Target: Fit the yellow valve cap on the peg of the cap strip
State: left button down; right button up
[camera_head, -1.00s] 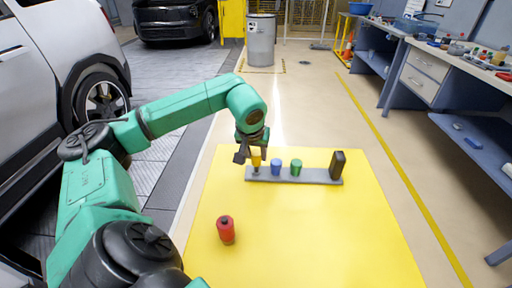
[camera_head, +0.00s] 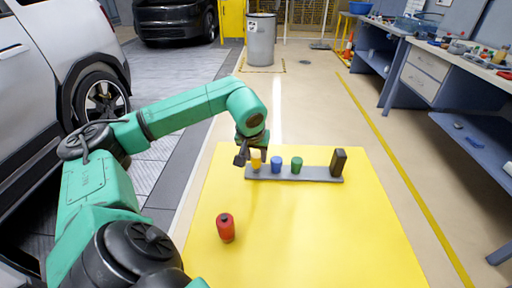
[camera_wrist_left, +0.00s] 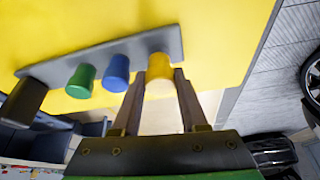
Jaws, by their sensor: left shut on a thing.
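The yellow valve cap (camera_head: 256,166) is at the left end of the grey cap strip (camera_head: 318,174), in line with the blue cap (camera_head: 276,165) and the green cap (camera_head: 296,166). My left gripper (camera_head: 256,157) is shut on the yellow cap from above. In the left wrist view the yellow cap (camera_wrist_left: 160,66) sits between the two fingertips, over the end of the strip (camera_wrist_left: 172,38). The cap looks low against the strip; its peg is hidden. My right gripper is not in view.
A dark block (camera_head: 338,162) stands at the strip's right end. A red cylinder (camera_head: 225,228) stands apart on the yellow tabletop (camera_head: 320,235), whose front and right are clear. A workbench (camera_head: 445,80) is at the far right and a car (camera_head: 60,60) at the left.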

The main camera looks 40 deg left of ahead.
pick_arm(q)
jog(key=shift+f+b, duration=0.5)
jog(key=shift+f, duration=0.25)
jog(key=shift+c, duration=1.8)
grip_release()
jog(key=p+v, duration=0.2)
jog(key=v, duration=1.2)
jog(key=shift+r, duration=0.3)
jog(key=shift+f, duration=0.1)
